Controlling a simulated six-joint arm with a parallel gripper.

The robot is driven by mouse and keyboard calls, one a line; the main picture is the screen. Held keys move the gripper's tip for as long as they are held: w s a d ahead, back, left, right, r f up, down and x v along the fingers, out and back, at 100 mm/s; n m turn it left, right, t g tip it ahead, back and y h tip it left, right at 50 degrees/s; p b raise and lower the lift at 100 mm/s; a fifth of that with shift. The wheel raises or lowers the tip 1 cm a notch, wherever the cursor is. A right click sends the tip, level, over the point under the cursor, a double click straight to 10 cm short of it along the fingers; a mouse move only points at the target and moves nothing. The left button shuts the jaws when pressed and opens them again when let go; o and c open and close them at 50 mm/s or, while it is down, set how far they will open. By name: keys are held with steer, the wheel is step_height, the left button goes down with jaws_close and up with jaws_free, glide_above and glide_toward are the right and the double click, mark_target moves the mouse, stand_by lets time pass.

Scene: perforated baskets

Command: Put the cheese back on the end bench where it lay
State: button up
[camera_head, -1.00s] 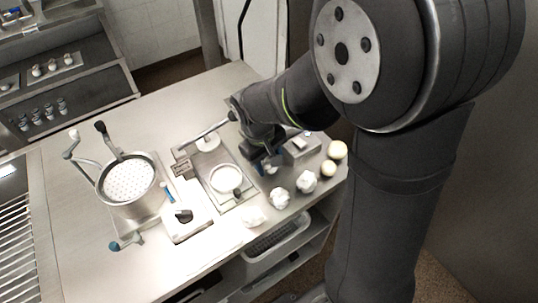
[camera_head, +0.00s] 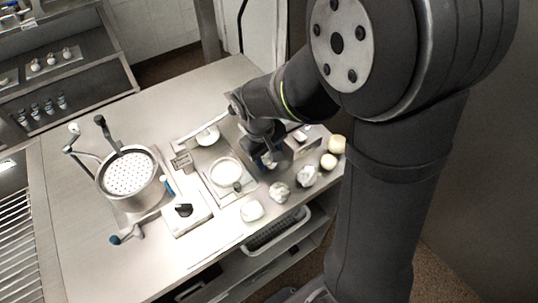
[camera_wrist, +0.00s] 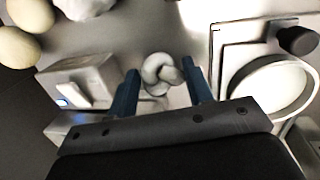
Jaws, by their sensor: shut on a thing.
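The cheese (camera_wrist: 160,76) is a small white knot, seen in the wrist view between the two blue fingers of my gripper (camera_wrist: 161,84). My gripper is shut on it. In the head view my gripper (camera_head: 270,158) is over the right part of a steel bench (camera_head: 110,262), between a round white dish and a small grey box. The cheese is mostly hidden by the gripper in that view. I cannot tell whether it touches the bench top.
Several white and cream balls (camera_head: 306,177) line the bench's right front edge. The grey box (camera_head: 302,140), round dish (camera_head: 224,172), white board (camera_head: 187,213) and perforated pot (camera_head: 129,178) stand nearby. A basket (camera_head: 277,233) sits on the shelf below. The back of the bench is clear.

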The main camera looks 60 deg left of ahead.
steer(key=shift+f, duration=0.4)
steer(key=o, duration=1.1)
steer(key=shift+r, duration=3.95)
steer(key=shift+f, duration=0.1)
steer(key=shift+f, duration=3.9)
steer(key=shift+r, duration=0.1)
